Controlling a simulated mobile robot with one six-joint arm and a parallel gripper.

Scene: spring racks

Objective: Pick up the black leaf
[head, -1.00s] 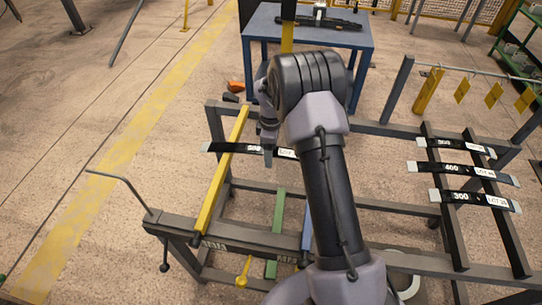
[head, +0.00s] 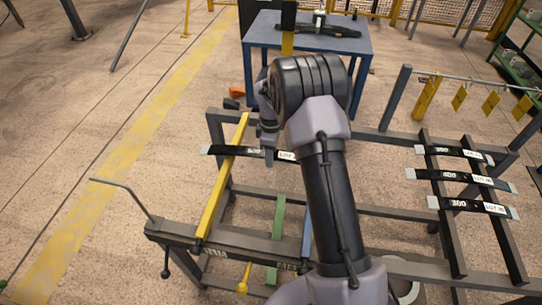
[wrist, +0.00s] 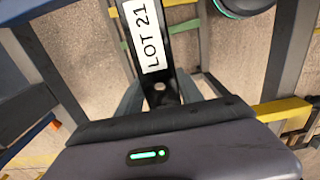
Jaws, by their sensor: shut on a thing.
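A black leaf (head: 222,150) with pale ends and a white label lies crosswise over the yellow bar of the left rack in the head view. My gripper (head: 268,156) is at its right part, next to the label. In the wrist view the leaf (wrist: 134,10) runs up from between my gripper's fingers (wrist: 160,97), with a "LOT 21" label facing the camera. The fingers are shut on it from both sides. Whether the leaf touches the bar cannot be told. Three similar black leaves (head: 440,176) lie across the right rack's rails.
The yellow bar (head: 215,200) slants along the left rack, whose dark front beam (head: 180,233) has a bent rod at its left. A blue table (head: 300,40) stands behind. Yellow tags (head: 490,101) hang from a rail at right. The floor at left is open.

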